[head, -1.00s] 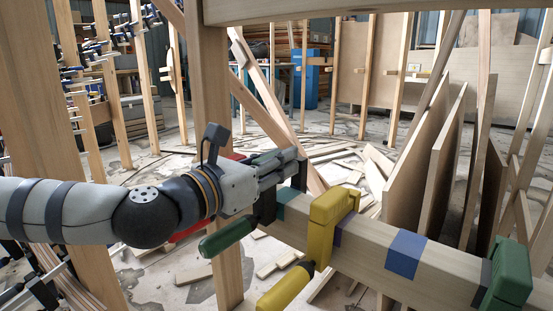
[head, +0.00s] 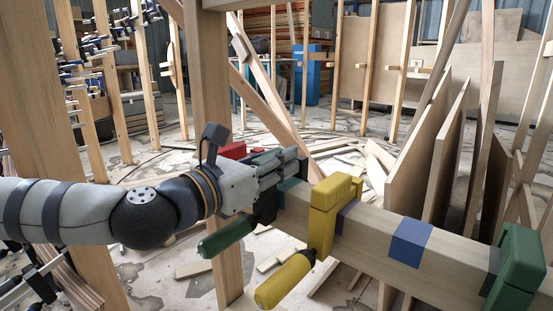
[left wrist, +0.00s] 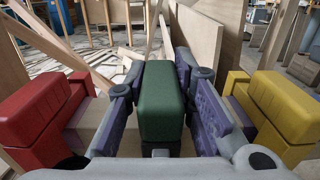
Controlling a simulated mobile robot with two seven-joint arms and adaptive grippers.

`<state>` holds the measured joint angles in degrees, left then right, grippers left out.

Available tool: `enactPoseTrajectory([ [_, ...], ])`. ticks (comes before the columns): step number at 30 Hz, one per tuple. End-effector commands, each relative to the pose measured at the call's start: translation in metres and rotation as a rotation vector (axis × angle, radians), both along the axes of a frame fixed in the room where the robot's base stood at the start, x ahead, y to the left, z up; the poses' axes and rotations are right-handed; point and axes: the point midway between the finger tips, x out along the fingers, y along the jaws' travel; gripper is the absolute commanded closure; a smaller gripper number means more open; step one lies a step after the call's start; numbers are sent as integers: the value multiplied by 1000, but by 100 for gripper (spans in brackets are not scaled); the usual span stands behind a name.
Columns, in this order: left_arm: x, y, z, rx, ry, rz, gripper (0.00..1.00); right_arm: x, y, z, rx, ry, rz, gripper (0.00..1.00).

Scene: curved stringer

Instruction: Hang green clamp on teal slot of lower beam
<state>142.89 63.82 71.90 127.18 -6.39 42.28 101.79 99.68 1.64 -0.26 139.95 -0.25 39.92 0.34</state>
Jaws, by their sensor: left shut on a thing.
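My left gripper (head: 285,165) is shut on a green clamp, which shows between its fingers in the left wrist view (left wrist: 163,105). In the head view its green handle (head: 228,235) hangs below my gripper and its dark bar. The clamp is at the left part of the lower beam (head: 375,232), by the teal slot (head: 291,184), which is partly covered by my gripper. Whether the clamp rests on the beam I cannot tell. My right gripper is not in view.
A yellow clamp (head: 327,207) hangs on the beam just right of my gripper; a red clamp (left wrist: 42,110) is on the other side. A blue slot (head: 410,242) is bare. Another green clamp (head: 521,262) hangs at the beam's right. A wooden post (head: 208,95) stands behind my arm.

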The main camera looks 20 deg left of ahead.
Motion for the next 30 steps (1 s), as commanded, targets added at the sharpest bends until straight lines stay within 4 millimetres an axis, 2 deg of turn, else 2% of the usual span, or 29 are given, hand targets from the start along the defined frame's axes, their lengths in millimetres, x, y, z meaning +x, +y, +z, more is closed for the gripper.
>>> enactPoseTrajectory([
  [6,0,0,-8,0,-2,0,100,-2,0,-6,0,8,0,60],
  [13,0,0,-7,0,-4,0,100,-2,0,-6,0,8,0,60],
  [14,0,0,-7,0,-4,0,73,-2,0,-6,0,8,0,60],
  [16,0,0,-7,0,-3,0,57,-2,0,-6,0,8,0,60],
  [17,0,0,-8,0,-3,0,54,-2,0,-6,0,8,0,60],
  [26,-2,1,-10,0,3,1,54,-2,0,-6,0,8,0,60],
  [30,-25,10,-9,-2,2,2,54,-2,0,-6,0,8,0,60],
])
